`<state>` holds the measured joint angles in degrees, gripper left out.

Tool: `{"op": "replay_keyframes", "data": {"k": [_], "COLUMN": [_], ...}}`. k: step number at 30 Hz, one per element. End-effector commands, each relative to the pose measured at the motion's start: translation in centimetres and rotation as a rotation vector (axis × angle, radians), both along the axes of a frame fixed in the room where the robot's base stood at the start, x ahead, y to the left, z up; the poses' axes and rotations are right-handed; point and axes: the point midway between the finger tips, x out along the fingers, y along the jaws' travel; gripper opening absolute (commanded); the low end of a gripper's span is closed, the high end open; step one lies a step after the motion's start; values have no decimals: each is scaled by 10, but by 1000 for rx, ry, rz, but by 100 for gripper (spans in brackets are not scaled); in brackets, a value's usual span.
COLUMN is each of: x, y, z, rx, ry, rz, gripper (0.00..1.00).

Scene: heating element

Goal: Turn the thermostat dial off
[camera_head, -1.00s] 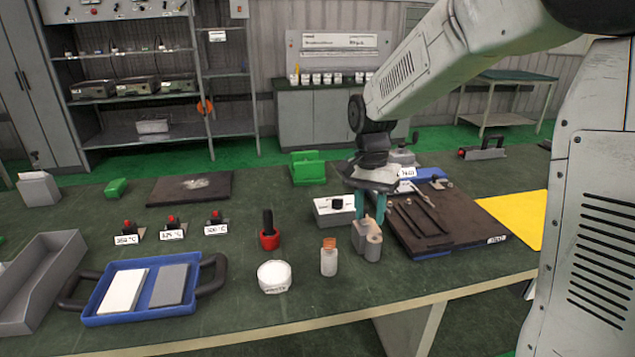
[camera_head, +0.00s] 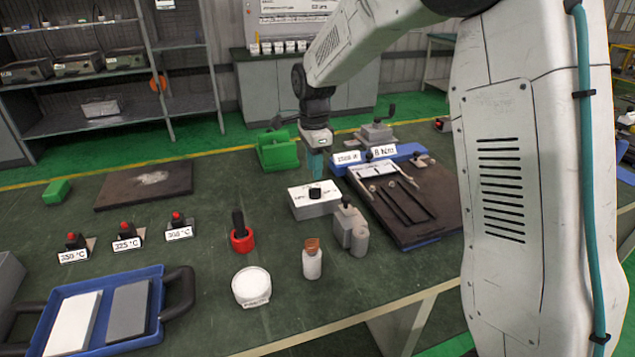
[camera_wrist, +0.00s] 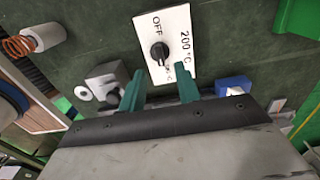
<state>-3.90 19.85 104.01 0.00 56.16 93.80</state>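The thermostat is a white box (camera_head: 316,200) on the green bench, with a black dial (camera_head: 314,193) on top. In the wrist view the dial (camera_wrist: 160,53) sits on the white face (camera_wrist: 177,22), with "OFF" and "200 °C" printed around it. I cannot clearly tell where its pointer stands. My gripper (camera_head: 316,163) has teal fingers pointing down, just behind the box in the head view. In the wrist view my gripper (camera_wrist: 160,78) has its fingers apart, with nothing between them. The dial lies beyond the fingertips, roughly centred between them, and appears untouched.
A grey metal block (camera_head: 350,230) and a copper-topped bottle (camera_head: 312,260) stand in front of the box. A dark plate with rods (camera_head: 425,200) lies to its right. A red-based black tool (camera_head: 241,234) stands left, a green block (camera_head: 277,152) behind.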

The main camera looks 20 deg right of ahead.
Motion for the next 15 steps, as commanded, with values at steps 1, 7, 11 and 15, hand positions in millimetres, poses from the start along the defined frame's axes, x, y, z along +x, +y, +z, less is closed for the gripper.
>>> {"op": "replay_keyframes", "data": {"k": [1, 7, 11, 15], "x": [-1, 0, 0, 0], "y": [0, -1, -2, -3], "z": [-9, -41, -53, -58], "rx": [0, 0, 0, 0], "ry": [3, 2, 1, 0], "rz": [1, 1, 0, -1], "gripper": [33, 33, 33, 33]}}
